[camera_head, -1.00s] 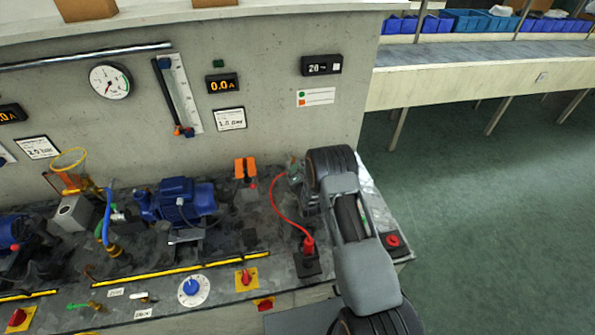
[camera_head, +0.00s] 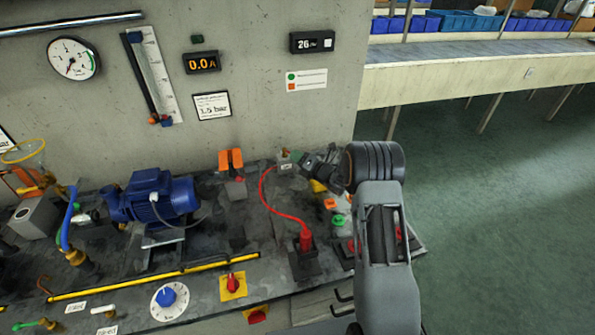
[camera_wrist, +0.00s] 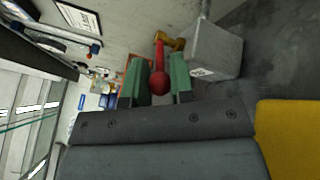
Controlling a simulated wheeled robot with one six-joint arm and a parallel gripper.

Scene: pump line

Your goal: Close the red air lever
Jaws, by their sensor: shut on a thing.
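The red air lever (camera_wrist: 160,78) shows in the wrist view as a red bar with a round red end, on a brass fitting (camera_wrist: 170,44) beside a grey box (camera_wrist: 212,50). My gripper (camera_wrist: 156,88) has its two green-padded fingers on either side of the lever and is shut on it. In the head view my gripper (camera_head: 312,163) reaches left to the grey box (camera_head: 287,165) at the back of the bench. The lever cannot be made out there.
A red hose (camera_head: 271,206) runs from near the box to a red plug (camera_head: 305,240). A blue pump motor (camera_head: 158,197) and an orange part (camera_head: 231,160) stand to the left. The concrete wall (camera_head: 270,120) rises close behind. Open floor (camera_head: 500,200) lies right.

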